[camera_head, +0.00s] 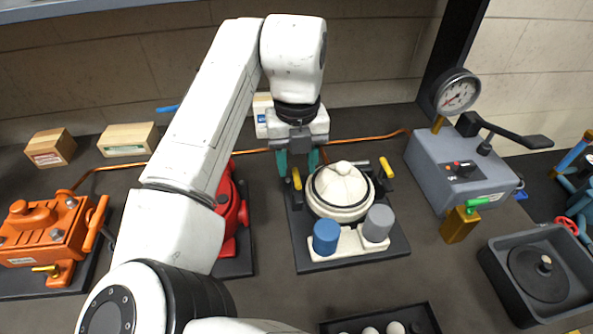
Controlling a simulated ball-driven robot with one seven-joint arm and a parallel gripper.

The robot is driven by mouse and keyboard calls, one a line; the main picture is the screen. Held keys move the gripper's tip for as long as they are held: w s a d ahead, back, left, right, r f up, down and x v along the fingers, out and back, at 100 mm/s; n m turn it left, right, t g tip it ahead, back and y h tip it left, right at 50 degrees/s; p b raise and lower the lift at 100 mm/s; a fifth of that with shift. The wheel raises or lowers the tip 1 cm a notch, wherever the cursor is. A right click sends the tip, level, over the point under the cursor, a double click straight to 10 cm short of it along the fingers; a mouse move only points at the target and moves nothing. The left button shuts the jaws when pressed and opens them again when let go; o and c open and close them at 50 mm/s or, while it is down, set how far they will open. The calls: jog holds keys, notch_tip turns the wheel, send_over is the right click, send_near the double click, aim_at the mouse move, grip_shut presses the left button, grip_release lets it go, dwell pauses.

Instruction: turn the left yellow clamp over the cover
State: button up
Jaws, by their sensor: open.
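The white domed cover (342,188) sits on a dark base plate in the middle of the bench. The left yellow clamp (297,179) stands upright at the cover's left side, not across it. The right yellow clamp (386,168) is at the cover's right side and tilts outward. My gripper (298,170) reaches down from above at the cover's back left. Its two teal fingers are open and apart, close to the left clamp's top. I cannot tell whether a finger touches the clamp.
A blue cylinder (326,237) and a grey cylinder (377,223) stand before the cover. A red motor (236,215) is to the left, partly behind my arm. A grey gauge box (457,165) stands right. A black tray (385,322) lies in front.

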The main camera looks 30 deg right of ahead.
aim_at(297, 176)
jog(key=shift+f, duration=1.8)
jog(key=shift+c, duration=0.3)
grip_shut()
